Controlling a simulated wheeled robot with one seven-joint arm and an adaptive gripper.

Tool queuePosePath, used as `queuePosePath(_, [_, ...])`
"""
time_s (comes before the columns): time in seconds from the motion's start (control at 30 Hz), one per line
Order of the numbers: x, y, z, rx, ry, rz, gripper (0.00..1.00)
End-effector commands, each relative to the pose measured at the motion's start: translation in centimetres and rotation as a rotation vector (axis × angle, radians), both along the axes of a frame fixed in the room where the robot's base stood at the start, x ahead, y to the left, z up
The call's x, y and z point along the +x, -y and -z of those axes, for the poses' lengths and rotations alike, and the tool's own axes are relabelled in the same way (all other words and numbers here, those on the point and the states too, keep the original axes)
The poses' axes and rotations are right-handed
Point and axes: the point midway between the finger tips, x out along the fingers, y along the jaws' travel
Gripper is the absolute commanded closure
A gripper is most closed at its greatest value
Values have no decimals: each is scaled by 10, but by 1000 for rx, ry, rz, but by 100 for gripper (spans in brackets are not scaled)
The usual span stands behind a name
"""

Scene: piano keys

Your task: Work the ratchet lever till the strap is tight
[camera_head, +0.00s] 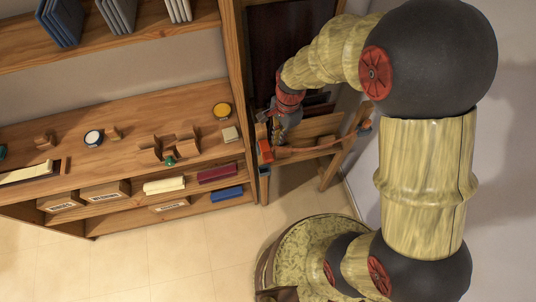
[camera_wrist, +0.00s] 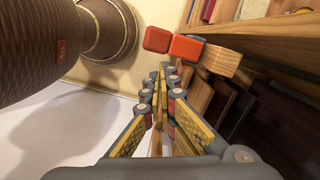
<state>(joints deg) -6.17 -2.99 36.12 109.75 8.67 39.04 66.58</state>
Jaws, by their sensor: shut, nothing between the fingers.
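A red ratchet piece (camera_head: 265,151) sits at the left end of an orange-red strap (camera_head: 310,150), which runs right across a wooden stand in the head view. In the wrist view an orange-red block (camera_wrist: 186,47) and a darker red block (camera_wrist: 156,39) lie just beyond my fingertips; I cannot tell which is the lever. My gripper (camera_head: 274,128) is just above the red piece in the head view. Its fingers (camera_wrist: 163,78) are together and empty in the wrist view. Whether they touch the red piece is unclear. The strap's tension cannot be judged.
A wooden stand (camera_head: 332,172) holds the strap beside a tall shelf unit (camera_head: 243,95). A wooden block (camera_wrist: 222,60) is close right of the fingertips. Open tiled floor (camera_head: 180,255) lies in front.

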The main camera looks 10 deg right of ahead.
Motion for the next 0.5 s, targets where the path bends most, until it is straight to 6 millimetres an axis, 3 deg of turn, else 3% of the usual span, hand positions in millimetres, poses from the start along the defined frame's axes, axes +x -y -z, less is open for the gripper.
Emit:
queuePosePath(0.2, [2,3,-34,0,3,1,100])
queuePosePath(0.5, [2,5,-47,0,0,1,100])
